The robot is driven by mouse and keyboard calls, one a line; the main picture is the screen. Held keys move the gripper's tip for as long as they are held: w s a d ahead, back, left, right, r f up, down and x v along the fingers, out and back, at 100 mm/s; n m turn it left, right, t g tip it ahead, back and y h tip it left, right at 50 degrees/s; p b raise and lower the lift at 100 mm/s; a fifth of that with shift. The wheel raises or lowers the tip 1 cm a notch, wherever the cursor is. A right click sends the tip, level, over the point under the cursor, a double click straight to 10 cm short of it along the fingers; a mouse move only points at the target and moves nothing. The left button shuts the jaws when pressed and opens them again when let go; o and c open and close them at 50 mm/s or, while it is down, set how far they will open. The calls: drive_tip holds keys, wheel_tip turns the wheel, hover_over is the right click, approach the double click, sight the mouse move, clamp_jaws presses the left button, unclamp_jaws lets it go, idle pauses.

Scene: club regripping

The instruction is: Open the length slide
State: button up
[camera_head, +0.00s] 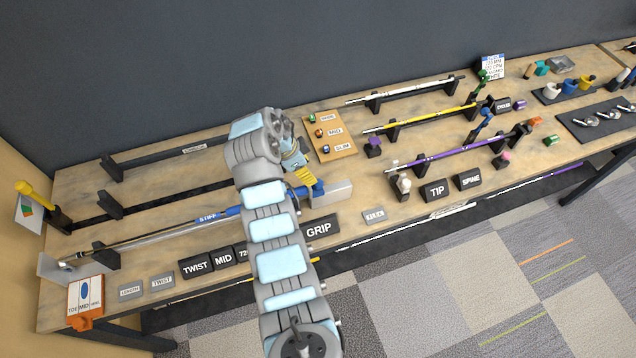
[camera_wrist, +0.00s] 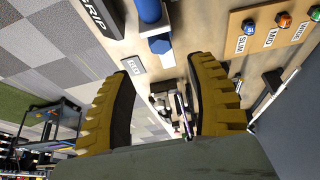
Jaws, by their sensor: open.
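A club with a silver shaft (camera_head: 150,240) and a blue grip (camera_head: 215,214) lies along the stand at the left of the bench. A small LENGTH label (camera_head: 130,291) sits at the bench's front left. I cannot tell for sure which part is the length slide; a pale grey block (camera_head: 332,193) stands at the club's grip end. My gripper (camera_head: 311,181), with yellow ribbed fingers, is above the bench by that block. In the wrist view my gripper (camera_wrist: 165,72) is open and empty, with a blue cylinder (camera_wrist: 148,10) and blue block (camera_wrist: 160,45) ahead of it.
A board with WIDE, MID and SLIM knobs (camera_head: 331,133) lies behind my gripper. GRIP (camera_head: 319,230), TWIST (camera_head: 195,266) and MID (camera_head: 224,258) blocks line the front edge. Racked shafts, including a purple one (camera_head: 465,151), stand to the right. My arm hides part of the bench.

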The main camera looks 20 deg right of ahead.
sight(318, 183)
drive_tip(key=p+x, duration=0.1)
drive_tip(key=x, duration=0.6)
drive_tip(key=shift+d+f, duration=0.25)
drive_tip(key=shift+f, duration=0.1)
drive_tip(key=shift+d+f+p, duration=0.1)
drive_tip(key=shift+f+p, duration=0.2)
drive_tip(key=shift+f, duration=0.25)
clamp_jaws()
